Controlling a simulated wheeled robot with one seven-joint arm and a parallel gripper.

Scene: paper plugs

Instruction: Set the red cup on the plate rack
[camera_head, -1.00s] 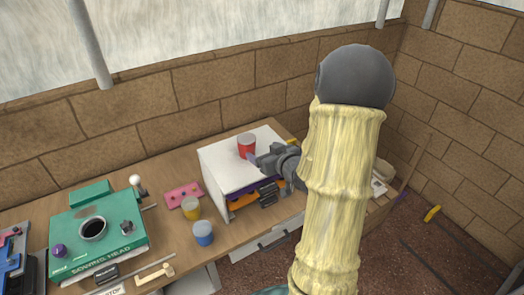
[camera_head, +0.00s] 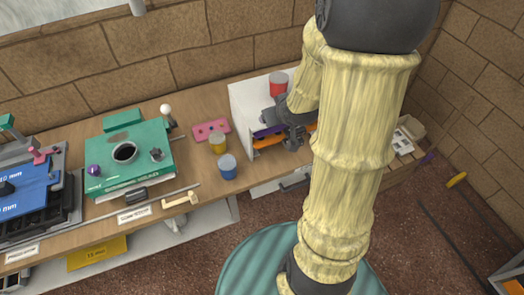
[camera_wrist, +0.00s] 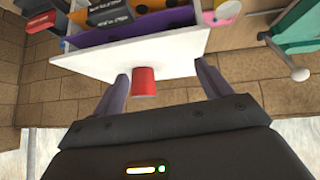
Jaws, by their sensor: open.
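The red cup (camera_head: 278,84) stands upright on the white top of the boxy rack (camera_head: 249,97). The rack holds flat purple and orange pieces under its top. I take this rack to be the plate rack. My gripper (camera_head: 267,115) is open, in front of the cup at the rack. In the wrist view the picture is upside down, and the cup (camera_wrist: 144,82) shows between the lines of my two open fingers (camera_wrist: 161,72), nearer the left one. I see no finger closed on it. My arm hides part of the rack's right side.
A yellow cup (camera_head: 218,143) and a blue cup (camera_head: 227,167) stand left of the rack. A pink piece (camera_head: 210,130) lies behind them. A green machine block (camera_head: 125,153) is further left. Brick walls stand close behind and right.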

